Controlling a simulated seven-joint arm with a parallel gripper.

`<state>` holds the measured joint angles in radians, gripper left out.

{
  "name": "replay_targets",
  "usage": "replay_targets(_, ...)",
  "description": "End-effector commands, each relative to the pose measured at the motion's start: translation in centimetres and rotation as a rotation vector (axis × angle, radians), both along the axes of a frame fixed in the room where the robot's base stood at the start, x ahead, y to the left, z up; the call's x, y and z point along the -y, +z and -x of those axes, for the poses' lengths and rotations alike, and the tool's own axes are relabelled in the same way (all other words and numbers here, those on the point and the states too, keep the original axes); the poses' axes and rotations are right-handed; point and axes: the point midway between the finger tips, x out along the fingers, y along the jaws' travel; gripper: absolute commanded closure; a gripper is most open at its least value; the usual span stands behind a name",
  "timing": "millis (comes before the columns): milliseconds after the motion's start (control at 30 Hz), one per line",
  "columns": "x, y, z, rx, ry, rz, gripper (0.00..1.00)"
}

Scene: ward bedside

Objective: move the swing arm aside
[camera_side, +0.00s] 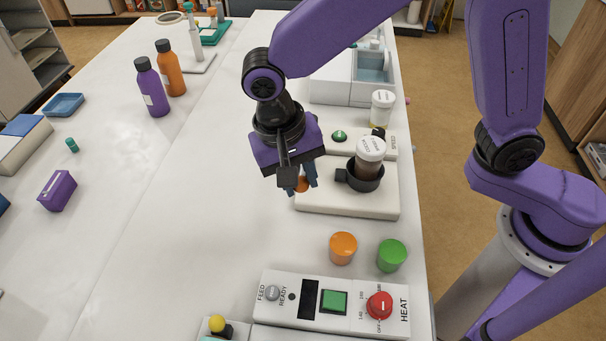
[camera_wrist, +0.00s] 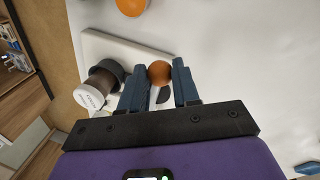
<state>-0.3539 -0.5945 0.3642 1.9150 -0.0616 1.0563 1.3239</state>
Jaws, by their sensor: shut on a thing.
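The swing arm's orange ball knob (camera_side: 302,184) shows between my fingers at the left edge of a low white base unit (camera_side: 349,207). My gripper (camera_side: 299,180) is shut on this knob. In the wrist view the orange knob (camera_wrist: 159,72) sits between the two blue fingers of my gripper (camera_wrist: 158,82), with a short pale piece below it. The rest of the swing arm is mostly hidden by my gripper. A white-lidded brown jar (camera_side: 370,158) stands in a black cup holder (camera_side: 364,181) on the base, just right of my gripper.
An orange jar (camera_side: 343,248) and a green jar (camera_side: 391,255) stand in front of the base. A control panel (camera_side: 330,302) with a red HEAT knob lies nearest. Another white-lidded jar (camera_side: 382,108) is behind.

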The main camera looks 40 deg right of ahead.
Motion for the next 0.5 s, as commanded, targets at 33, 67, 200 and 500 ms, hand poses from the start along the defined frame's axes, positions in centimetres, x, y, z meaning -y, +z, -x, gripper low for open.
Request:
replay_targets(33, -0.14, 0.18, -0.42, 0.011, -0.006, -0.011, 1.0)
replay_targets(67, -0.16, 0.18, -0.44, 0.011, -0.006, -0.011, 1.0)
replay_targets(200, -0.19, 0.19, -0.5, 0.013, -0.007, -0.014, 1.0)
replay_targets(500, -0.11, 0.14, -0.45, 0.011, -0.005, -0.011, 0.44)
